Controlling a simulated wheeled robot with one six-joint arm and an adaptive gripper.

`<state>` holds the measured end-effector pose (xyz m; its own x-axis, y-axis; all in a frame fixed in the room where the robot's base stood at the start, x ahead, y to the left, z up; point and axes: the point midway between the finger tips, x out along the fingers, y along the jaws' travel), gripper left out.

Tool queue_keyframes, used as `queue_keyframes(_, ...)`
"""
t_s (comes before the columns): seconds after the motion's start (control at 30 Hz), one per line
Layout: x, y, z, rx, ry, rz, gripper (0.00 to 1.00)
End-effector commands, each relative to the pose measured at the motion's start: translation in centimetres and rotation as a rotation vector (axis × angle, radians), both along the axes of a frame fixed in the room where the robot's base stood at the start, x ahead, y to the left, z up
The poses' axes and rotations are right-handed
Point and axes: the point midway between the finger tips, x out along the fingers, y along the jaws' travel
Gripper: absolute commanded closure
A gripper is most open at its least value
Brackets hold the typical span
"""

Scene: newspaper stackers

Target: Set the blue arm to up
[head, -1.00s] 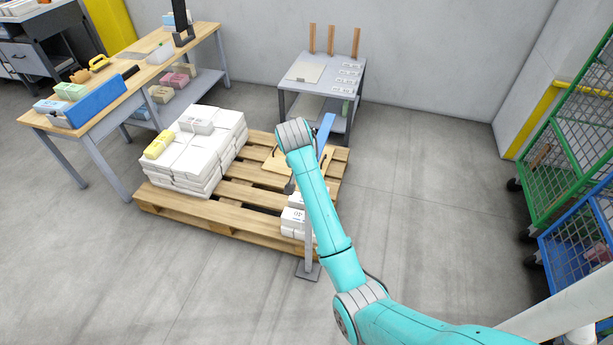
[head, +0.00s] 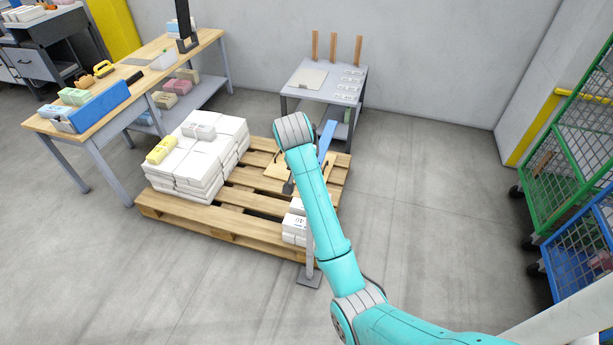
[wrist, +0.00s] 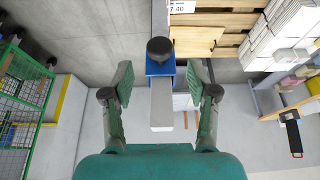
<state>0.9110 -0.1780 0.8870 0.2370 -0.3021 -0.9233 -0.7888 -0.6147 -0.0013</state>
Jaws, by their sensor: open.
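The blue arm (head: 328,138) shows in the head view as a blue strip slanting upward just right of my wrist. Its lower part is hidden behind my arm. A grey post with a floor plate (head: 308,281) stands below. In the wrist view a blue piece (wrist: 153,67) lies between my fingers, with a black knob (wrist: 160,48) and a grey square bar (wrist: 162,105) along it. My gripper (wrist: 160,78) is open, one finger on each side, with gaps visible. Most of my gripper is hidden in the head view. I cannot tell the blue arm's exact setting.
A wooden pallet (head: 215,225) carries white paper stacks (head: 205,155) and stands close by my arm. A grey table (head: 315,80) is behind it, and a wooden workbench (head: 130,70) is at left. Green and blue mesh carts (head: 575,180) stand at right. The floor right of the pallet is open.

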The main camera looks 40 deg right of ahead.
Motion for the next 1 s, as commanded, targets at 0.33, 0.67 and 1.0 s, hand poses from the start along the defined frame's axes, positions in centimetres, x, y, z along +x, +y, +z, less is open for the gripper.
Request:
queue_keyframes(0.33,-0.7,0.9,2.7,-0.001,-0.001,0.0,0.41)
queue_keyframes(0.67,-0.7,0.9,2.7,-0.001,-0.001,0.0,0.41)
queue_keyframes(1.0,-1.3,1.3,0.7,-0.011,-0.012,0.033,0.41)
